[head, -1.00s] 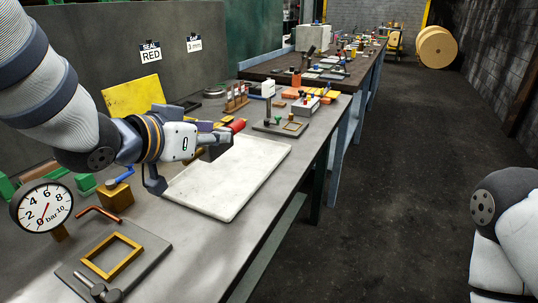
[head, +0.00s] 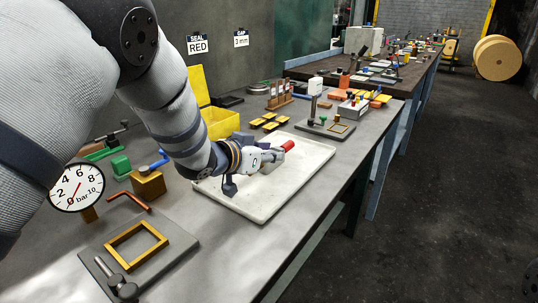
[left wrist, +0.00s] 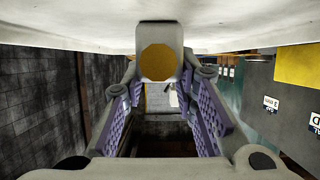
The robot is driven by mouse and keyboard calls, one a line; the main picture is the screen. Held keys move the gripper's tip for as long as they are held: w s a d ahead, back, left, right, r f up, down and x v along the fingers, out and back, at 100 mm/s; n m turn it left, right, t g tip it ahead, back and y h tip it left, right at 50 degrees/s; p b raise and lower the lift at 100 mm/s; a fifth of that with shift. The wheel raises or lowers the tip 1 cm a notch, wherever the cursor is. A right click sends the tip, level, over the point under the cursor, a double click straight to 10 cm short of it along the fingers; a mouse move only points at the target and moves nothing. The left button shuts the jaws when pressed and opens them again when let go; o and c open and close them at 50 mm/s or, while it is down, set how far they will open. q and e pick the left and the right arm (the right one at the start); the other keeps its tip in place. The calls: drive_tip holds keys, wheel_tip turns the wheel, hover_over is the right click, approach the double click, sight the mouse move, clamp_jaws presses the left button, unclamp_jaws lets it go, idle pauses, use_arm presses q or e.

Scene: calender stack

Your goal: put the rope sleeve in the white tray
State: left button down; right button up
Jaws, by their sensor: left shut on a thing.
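The white tray (head: 315,165) lies flat on the grey bench in the middle of the head view. My left gripper (head: 279,154) is low over the tray, its fingers pointing right. A red cylindrical piece, which I take for the rope sleeve (head: 288,146), shows at its fingertips, and the gripper is shut on it. I cannot tell whether it touches the tray. In the left wrist view the tray (left wrist: 90,20) fills the top. A grey piece with a round ochre face (left wrist: 160,62) shows between the fingers there; I cannot tell what it is.
A yellow open bin (head: 220,122) and several small yellow pieces stand behind the tray. A pressure gauge (head: 77,188), a brass block (head: 148,184) and a plate with a brass frame (head: 138,245) are to its left. A stand (head: 325,125) is beyond it. The bench front edge is close.

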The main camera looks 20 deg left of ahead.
use_arm(q)
drive_tip(key=shift+r, duration=0.15)
drive_tip(key=c, duration=1.3)
unclamp_jaws()
drive_tip(key=shift+f, duration=0.2)
drive_tip(key=shift+s+r, duration=0.2)
drive_tip(key=shift+r, duration=0.15)
drive_tip(key=p+v, duration=0.1)
drive_tip(key=v, duration=0.4)
drive_tip(key=p+v, duration=0.1)
drive_tip(key=v, duration=0.4)
drive_tip(key=shift+s+a+r, duration=0.2)
drive_tip(key=shift+s+r, duration=0.05)
drive_tip(key=shift+r, duration=0.15)
drive_tip(key=shift+s+a+p, duration=0.15)
drive_tip(key=shift+s+p, duration=0.15)
drive_tip(key=shift+s, duration=0.2)
drive_tip(key=shift+f, duration=0.1)
use_arm(e)
drive_tip(key=shift+t, duration=0.7)
drive_tip(key=w+r, duration=0.3)
drive_tip(key=shift+w+r, duration=0.15)
drive_tip(key=shift+w, duration=0.05)
